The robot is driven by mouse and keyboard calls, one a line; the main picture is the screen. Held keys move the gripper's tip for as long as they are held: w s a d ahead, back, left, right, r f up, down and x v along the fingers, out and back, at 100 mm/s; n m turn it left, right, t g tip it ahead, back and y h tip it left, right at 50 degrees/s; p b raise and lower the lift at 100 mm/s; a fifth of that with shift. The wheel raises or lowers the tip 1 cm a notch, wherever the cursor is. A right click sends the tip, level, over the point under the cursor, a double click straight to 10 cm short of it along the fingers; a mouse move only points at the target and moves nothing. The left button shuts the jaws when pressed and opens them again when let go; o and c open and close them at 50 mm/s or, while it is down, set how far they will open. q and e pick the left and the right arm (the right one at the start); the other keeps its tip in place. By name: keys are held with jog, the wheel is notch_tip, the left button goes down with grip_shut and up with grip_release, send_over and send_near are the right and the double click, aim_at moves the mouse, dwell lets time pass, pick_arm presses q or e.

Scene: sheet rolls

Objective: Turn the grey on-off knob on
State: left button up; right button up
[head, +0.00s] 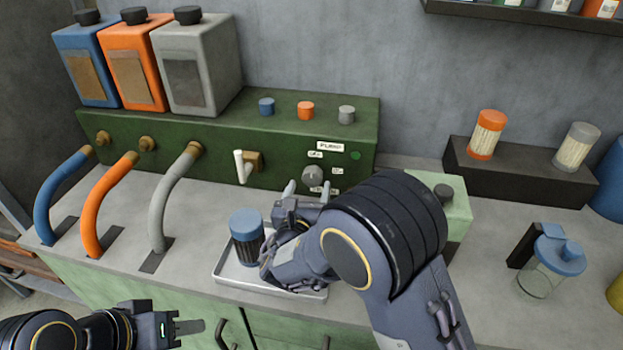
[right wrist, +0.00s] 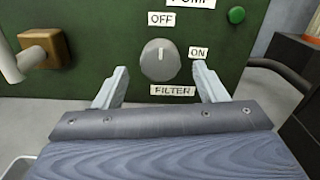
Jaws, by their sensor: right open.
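The grey knob (head: 312,175) sits on the front of the green pump box (head: 215,151). In the right wrist view the knob (right wrist: 160,60) has the OFF label (right wrist: 161,19) above it and the ON label (right wrist: 198,53) to its right. Its pale mark points up toward OFF. My right gripper (head: 308,188) is open, with its fingertips just in front of and below the knob, one to each side, and nothing between them. The fingers look apart from the knob. My left gripper (head: 190,327) is low at the left, away from the box; its jaw opening is unclear.
A metal tray (head: 232,276) with a blue-capped filter jar (head: 246,236) lies under my right arm. A white-handled valve (head: 246,165) is left of the knob. A green button (right wrist: 237,15) is up and right of it. Three hoses (head: 108,205) run from the box at left.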

aim_at(311, 181)
jog(key=shift+w+d, duration=0.2)
jog(key=shift+w, duration=0.65)
jog(key=shift+w+d, duration=0.15)
jog(key=shift+w, duration=0.7)
jog(key=shift+c, duration=0.2)
jog(key=c, duration=1)
